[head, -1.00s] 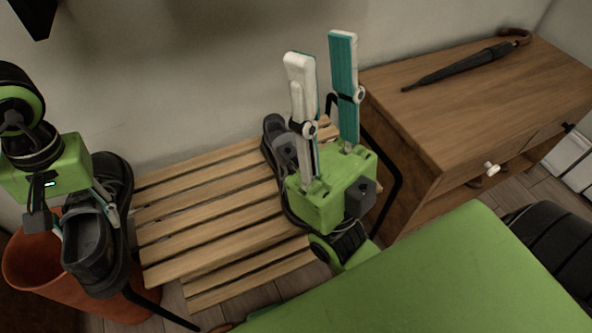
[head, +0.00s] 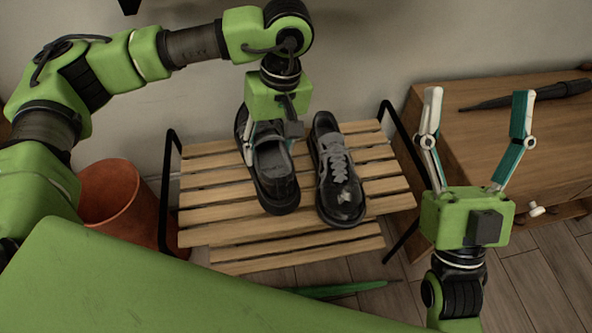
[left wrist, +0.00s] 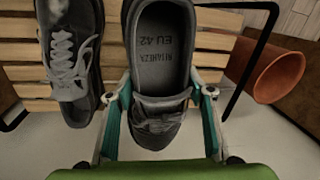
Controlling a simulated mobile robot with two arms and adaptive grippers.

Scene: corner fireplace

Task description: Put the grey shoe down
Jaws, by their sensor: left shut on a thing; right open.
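The grey shoe (head: 274,168) is in my left gripper (head: 268,152), over the left part of the slatted wooden rack (head: 215,218). Its heel end points to the front and its toe to the wall. I cannot tell whether its sole touches the slats. In the left wrist view the shoe (left wrist: 158,55) sits between the two fingers, its insole lettering visible. A black laced shoe (head: 337,175) stands on the rack just to its right, with its toe to the front. My right gripper (head: 478,95) is open and empty, right of the rack.
A terracotta pot (head: 108,192) stands left of the rack. Black metal frames (head: 168,185) rise at the rack's sides. A wooden cabinet (head: 562,135) with a closed umbrella (head: 520,96) is at the right. The slats right of the black shoe are free.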

